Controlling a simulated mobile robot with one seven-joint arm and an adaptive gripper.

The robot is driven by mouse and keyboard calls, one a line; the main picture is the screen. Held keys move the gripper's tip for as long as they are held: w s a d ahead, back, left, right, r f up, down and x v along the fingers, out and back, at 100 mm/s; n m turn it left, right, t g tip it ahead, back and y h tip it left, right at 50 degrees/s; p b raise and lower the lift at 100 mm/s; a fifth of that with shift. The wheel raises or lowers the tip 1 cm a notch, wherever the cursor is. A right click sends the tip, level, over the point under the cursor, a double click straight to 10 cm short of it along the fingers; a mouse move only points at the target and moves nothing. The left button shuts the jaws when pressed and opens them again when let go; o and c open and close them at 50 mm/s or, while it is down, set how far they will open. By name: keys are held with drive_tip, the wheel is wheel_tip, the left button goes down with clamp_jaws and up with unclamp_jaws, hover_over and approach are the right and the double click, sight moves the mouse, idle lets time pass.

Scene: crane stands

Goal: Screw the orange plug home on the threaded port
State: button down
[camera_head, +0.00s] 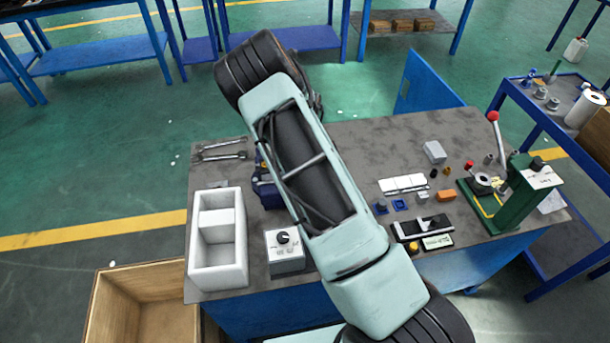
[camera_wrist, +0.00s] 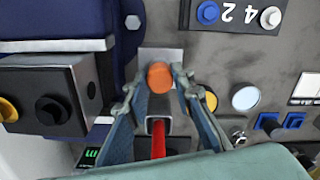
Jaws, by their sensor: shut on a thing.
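In the wrist view, the round orange plug (camera_wrist: 160,76) is seen from its end, between the fingertips of my gripper (camera_wrist: 157,88). The fingers are closed on it from both sides. A light grey square piece (camera_wrist: 152,54) shows just beyond the plug. The threaded port cannot be made out, so I cannot tell whether the plug touches it or how far it is engaged. In the head view my own arm hides the gripper, plug and port.
A blue vise (camera_head: 265,190) and a knobbed control box (camera_head: 285,252) stand close to my arm. A white tray (camera_head: 218,270) is at the bench's left. A green press (camera_head: 515,195) and several small parts are at right. The bench's back middle (camera_head: 370,140) is clear.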

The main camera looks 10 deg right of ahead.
drive_tip(key=shift+r+m+p, duration=0.1)
drive_tip(key=shift+m+p, duration=0.4)
drive_tip(key=shift+m, duration=2.1)
drive_tip(key=shift+p, duration=0.3)
drive_tip(key=m+p, duration=0.1)
drive_tip(key=m, duration=0.1)
drive_tip(key=shift+m, duration=0.4)
drive_tip(key=shift+s+r+m+p, duration=0.1)
drive_tip(key=shift+r+m+p, duration=0.05)
drive_tip(key=shift+m+p, duration=0.55)
drive_tip(key=shift+s+d+p, duration=0.1)
drive_tip(key=shift+s+p, duration=0.05)
drive_tip(key=shift+p, duration=0.75)
drive_tip(key=shift+f+m+p, duration=0.2)
drive_tip(key=shift+m+p, duration=0.2)
drive_tip(key=shift+f, duration=0.1)
